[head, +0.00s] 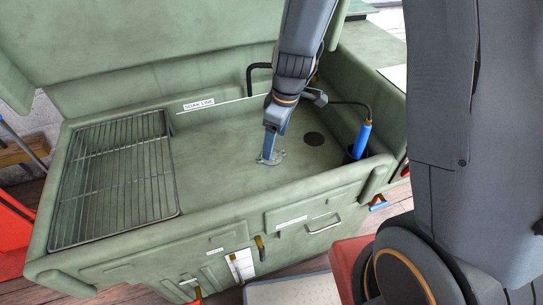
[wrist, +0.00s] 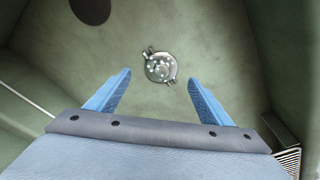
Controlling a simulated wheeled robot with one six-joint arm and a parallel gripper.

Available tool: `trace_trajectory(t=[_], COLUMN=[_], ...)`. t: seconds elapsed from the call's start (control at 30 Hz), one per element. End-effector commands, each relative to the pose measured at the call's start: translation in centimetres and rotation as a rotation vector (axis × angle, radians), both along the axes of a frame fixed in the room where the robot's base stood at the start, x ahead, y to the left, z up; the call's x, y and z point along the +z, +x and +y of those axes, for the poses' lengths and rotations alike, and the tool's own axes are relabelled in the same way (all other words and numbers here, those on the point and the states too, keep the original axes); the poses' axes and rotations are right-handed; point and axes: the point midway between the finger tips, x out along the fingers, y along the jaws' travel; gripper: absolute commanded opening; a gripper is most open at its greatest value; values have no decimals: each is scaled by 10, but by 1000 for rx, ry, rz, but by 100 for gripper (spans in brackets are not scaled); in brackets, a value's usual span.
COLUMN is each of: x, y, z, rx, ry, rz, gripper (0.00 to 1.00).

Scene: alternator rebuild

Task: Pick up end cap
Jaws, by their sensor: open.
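The end cap (wrist: 160,68) is a round silver metal piece with small holes and two lugs. It lies on the green basin floor, ahead of and roughly centred between my fingers in the wrist view. My gripper (wrist: 160,80) has two blue fingers spread apart with nothing between them. In the head view my gripper (head: 268,150) points down into the basin, over the end cap (head: 272,158), which is partly hidden behind the fingers. I cannot tell the exact height of the fingertips above it.
The green wash basin (head: 220,160) has raised walls around the floor. A wire rack (head: 115,175) covers its left side. A dark round drain (head: 314,139) lies right of my gripper. A blue-handled brush (head: 362,138) with a black hose stands at the right wall. The floor around the cap is clear.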

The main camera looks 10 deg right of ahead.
Motion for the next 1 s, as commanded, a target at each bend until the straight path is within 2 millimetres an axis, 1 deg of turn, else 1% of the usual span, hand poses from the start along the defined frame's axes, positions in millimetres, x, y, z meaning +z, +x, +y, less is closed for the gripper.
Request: trace_trajectory(t=[0.3, 0.4, 0.53, 0.73, 0.97, 1.0], x=[-35, -45, -49, -49, -49, -49], y=[1, 2, 3, 3, 3, 3], z=[6, 7, 8, 8, 8, 8], rx=[-1, -1, 1, 0, 0, 1], ry=[-1, -1, -1, -1, -1, -1], rz=[3, 2, 0, 0, 0, 0], gripper=[74, 74, 74, 74, 35, 28])
